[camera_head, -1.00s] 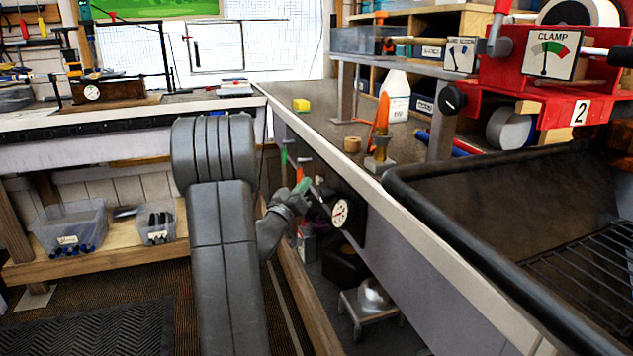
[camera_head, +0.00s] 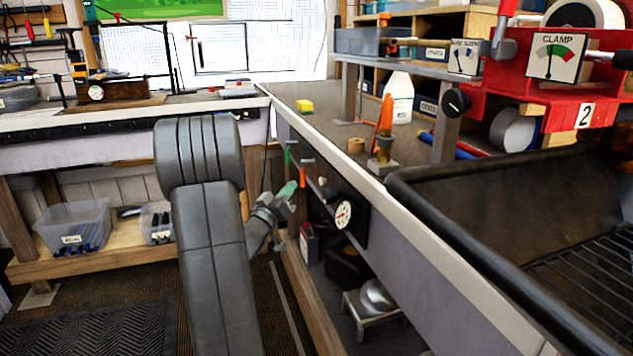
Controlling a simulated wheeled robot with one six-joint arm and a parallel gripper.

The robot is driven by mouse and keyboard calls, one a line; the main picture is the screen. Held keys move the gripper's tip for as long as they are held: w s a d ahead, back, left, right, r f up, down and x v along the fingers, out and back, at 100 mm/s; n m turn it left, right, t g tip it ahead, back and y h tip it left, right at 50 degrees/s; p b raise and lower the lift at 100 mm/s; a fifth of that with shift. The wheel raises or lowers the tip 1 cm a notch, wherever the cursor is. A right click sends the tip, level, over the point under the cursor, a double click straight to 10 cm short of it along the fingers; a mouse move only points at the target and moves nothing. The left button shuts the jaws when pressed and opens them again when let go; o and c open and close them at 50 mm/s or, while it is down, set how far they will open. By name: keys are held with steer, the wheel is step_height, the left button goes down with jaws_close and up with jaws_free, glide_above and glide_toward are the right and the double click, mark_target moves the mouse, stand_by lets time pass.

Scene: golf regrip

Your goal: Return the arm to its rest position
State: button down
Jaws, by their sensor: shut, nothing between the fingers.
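My arm rises in the lower middle of the view, a thick dark grey limb bent at the top. Its far end comes out to the right of the limb, low in front of the right bench's front panel. My gripper (camera_head: 287,190) shows there as a small greenish tip, pointing up and to the right. It is shut with nothing held. Part of the wrist is hidden behind my own arm.
A black tray (camera_head: 460,200) and red clamp unit (camera_head: 550,85) stand right. A clear bin (camera_head: 75,228) sits on the left shelf. Open floor lies lower left.

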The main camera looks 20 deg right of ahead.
steer(key=shift+d, duration=0.1)
steer(key=a+p, duration=0.1)
steer(key=a, duration=0.3)
stand_by(0.5)
